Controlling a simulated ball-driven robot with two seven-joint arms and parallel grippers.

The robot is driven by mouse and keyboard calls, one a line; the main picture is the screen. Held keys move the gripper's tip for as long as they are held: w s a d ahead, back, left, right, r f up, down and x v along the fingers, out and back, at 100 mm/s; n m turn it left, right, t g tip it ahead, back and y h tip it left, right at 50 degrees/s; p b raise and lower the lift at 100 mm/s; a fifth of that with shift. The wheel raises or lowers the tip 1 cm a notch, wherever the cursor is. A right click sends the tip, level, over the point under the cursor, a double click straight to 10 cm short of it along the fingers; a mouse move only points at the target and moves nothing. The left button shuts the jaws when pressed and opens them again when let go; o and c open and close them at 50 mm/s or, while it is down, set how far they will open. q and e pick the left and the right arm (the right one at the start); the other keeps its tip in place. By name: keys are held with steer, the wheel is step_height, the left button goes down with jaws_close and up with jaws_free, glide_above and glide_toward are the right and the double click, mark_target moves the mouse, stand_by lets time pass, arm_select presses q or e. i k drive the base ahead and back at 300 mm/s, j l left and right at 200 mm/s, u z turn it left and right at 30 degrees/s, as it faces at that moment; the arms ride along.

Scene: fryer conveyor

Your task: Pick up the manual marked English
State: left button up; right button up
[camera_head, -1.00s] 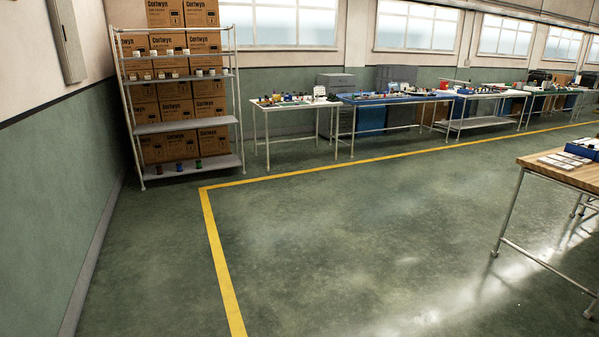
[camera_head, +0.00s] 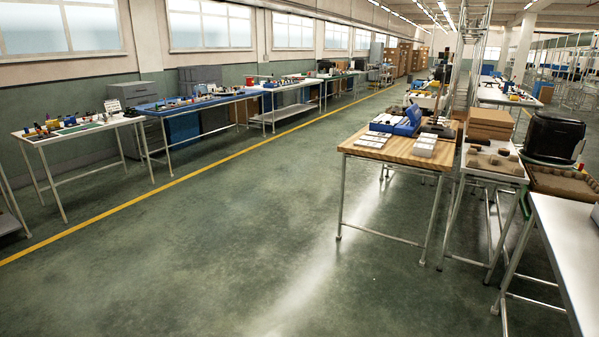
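White booklets or cards lie in small stacks on a wooden-topped table (camera_head: 352,147) right of the middle. One group of white stacks (camera_head: 372,140) lies at the table's left side, and another white stack (camera_head: 425,146) lies at its right side. Any marking on them is too small to read, so I cannot tell which is the English manual. A blue bin (camera_head: 397,122) with white items stands behind them on the same table. Neither of my grippers is in view.
Open green floor (camera_head: 220,230) lies ahead. Workbenches line the left wall behind a yellow floor line (camera_head: 130,209). Right of the wooden table are a table with brown boxes (camera_head: 490,120), a black fryer-like machine (camera_head: 553,137) and a white-topped table (camera_head: 570,235).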

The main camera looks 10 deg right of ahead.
mark_target(364, 144)
steer(key=i+l+z, duration=0.2)
steer(key=i+z, duration=1)
steer(key=i, duration=0.75)
steer(key=i+l+u, duration=0.15)
steer(key=i, duration=1.3)
steer(key=i+u, duration=0.25)
steer(key=i, duration=0.25)
steer(key=i+u, duration=0.25)
steer(key=i, duration=0.3)
steer(key=i+l+u, duration=0.25)
steer(key=i, duration=0.25)
steer(key=j, duration=0.1)
